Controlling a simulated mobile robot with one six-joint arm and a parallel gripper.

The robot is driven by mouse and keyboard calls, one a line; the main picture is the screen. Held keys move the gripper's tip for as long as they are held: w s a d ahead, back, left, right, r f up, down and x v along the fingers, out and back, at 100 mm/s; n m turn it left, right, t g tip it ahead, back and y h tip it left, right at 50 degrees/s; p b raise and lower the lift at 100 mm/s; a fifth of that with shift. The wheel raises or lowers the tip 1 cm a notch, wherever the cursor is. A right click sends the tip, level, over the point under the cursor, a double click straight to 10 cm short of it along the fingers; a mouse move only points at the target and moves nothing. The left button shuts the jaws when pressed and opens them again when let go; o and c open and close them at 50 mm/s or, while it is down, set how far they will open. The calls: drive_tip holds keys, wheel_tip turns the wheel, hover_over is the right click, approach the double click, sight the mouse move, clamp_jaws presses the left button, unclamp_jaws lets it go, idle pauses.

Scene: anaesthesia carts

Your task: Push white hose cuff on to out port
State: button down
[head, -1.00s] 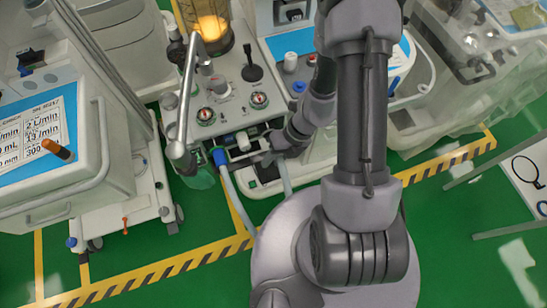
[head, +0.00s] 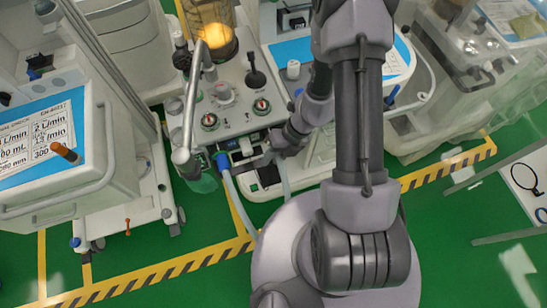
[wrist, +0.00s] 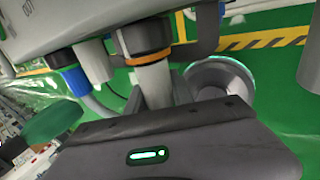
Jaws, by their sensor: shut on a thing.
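My gripper (wrist: 155,100) is shut on the white hose cuff (wrist: 155,82), which stands between its dark fingers in the wrist view. Directly above the cuff is a port with an orange ring (wrist: 148,57) under the grey machine housing. The cuff's top end appears to meet the ring; I cannot tell how far it is on. Part of the word "OUT" shows on the housing at upper left. In the head view my gripper (head: 265,158) is at the front of the machine, right of a blue cuff (head: 222,161); the white cuff is hard to make out there.
In the wrist view a blue cuff (wrist: 76,80) sits beside a white fitting (wrist: 95,62) left of the port. Grey hoses (head: 235,195) hang below the machine. A cart (head: 60,185) stands at left; green floor is open in front.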

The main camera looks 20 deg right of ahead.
drive_tip(key=shift+w, duration=0.2)
drive_tip(key=c, duration=1)
unclamp_jaws()
drive_tip(key=p+v, duration=0.9)
drive_tip(key=v, duration=0.8)
drive_tip(key=shift+d+r, duration=0.1)
drive_tip(key=shift+r, duration=0.05)
